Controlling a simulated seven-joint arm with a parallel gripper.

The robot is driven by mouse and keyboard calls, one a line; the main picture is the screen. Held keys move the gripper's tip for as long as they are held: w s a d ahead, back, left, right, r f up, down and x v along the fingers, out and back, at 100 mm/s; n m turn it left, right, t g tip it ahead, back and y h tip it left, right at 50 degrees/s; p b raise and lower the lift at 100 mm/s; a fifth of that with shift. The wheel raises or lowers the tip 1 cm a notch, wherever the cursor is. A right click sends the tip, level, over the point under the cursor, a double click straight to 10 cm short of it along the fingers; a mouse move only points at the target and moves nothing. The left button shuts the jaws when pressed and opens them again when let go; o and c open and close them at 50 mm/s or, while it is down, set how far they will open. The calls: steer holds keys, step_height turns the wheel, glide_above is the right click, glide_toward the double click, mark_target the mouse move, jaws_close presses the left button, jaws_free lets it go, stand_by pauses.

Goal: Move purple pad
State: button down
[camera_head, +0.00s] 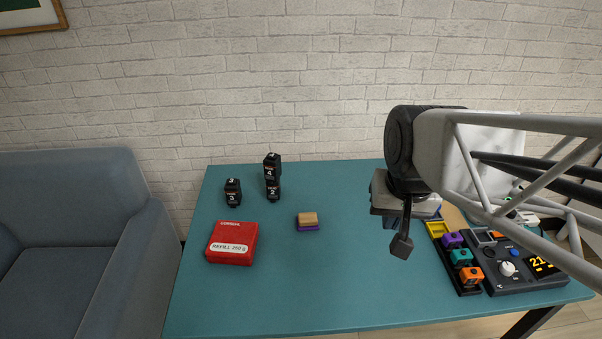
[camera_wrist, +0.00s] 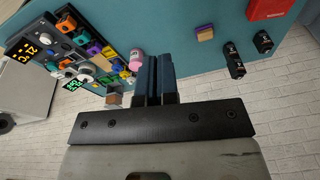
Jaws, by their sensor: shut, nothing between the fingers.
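The purple pad (camera_head: 308,228) lies on the teal table near its middle. A tan block (camera_head: 308,218) sits on top of it, so only the pad's front edge shows. In the wrist view the tan block (camera_wrist: 204,34) is to the upper right of my fingers, with a thin purple edge beside it. My gripper (camera_head: 402,246) hangs above the table, well to the right of the pad and apart from it. Its fingers are shut and empty; they also show in the wrist view (camera_wrist: 157,60).
A red refill box (camera_head: 232,244) lies left of the pad. A dark device (camera_head: 522,277) and tray of coloured pieces fill the right. A pink bottle (camera_wrist: 137,58) stands near my fingers.

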steer(key=w+f+m+g+y, duration=0.1)
steer(key=w+f+m, duration=0.4)
steer(key=w, duration=0.5)
steer(key=w+f+m, duration=0.3)
steer(key=w+f, duration=0.3)
steer(key=w, duration=0.4)
steer(key=w+f+m, duration=0.2)
steer(key=w+f, duration=0.2)
steer(key=f, duration=0.2)
steer(key=w+f+m+g, duration=0.1)
steer(key=w+f+m, duration=0.2)
steer(key=f, duration=0.3)
steer(key=w+d+f+m, duration=0.1)
steer(key=w+f+m, duration=0.2)
steer(key=w+f, duration=0.2)
step_height(320, 180, down, 2)
steer(key=shift+y, duration=0.4)
steer(key=shift+a, duration=0.15)
